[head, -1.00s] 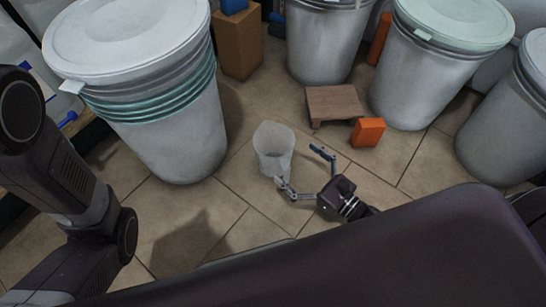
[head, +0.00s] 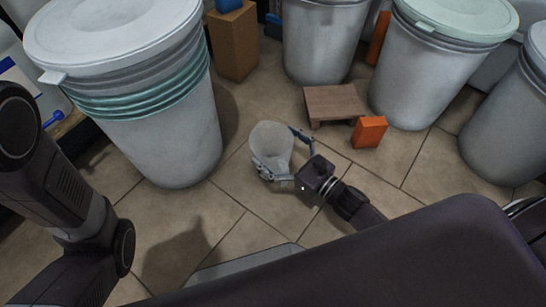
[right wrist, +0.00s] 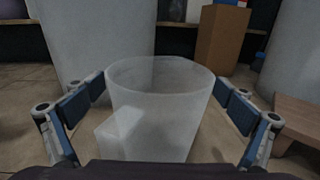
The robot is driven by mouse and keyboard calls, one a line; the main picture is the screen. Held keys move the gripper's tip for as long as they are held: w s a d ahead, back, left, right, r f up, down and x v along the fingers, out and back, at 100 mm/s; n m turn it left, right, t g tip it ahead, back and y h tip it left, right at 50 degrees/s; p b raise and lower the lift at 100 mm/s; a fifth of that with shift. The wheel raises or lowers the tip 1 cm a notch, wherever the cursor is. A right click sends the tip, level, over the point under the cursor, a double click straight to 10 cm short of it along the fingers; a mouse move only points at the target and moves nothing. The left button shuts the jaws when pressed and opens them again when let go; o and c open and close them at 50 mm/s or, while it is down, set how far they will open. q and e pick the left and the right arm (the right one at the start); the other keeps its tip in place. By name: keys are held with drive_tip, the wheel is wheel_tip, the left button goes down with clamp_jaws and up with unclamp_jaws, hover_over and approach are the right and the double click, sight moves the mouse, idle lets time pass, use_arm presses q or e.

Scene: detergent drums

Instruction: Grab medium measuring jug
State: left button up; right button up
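The measuring jug (head: 270,142) is a translucent whitish cup on the tiled floor, right of the large drum at the left. My right gripper (head: 283,152) has one finger on either side of it. In the right wrist view the jug (right wrist: 165,105) stands upright between the two blue-padded fingers (right wrist: 160,92), with its boxy handle toward the palm. The fingers are spread, with narrow gaps showing beside the jug wall. My left gripper is out of view; only my left arm shows at the left.
A large lidded drum (head: 160,120) stands close left of the jug. A low wooden stool (head: 335,103) and an orange box (head: 369,131) are to the right. More drums (head: 425,75) and a cardboard box (head: 233,45) stand behind. The floor in front is clear.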

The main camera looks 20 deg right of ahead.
drive_tip(key=c, duration=1.3)
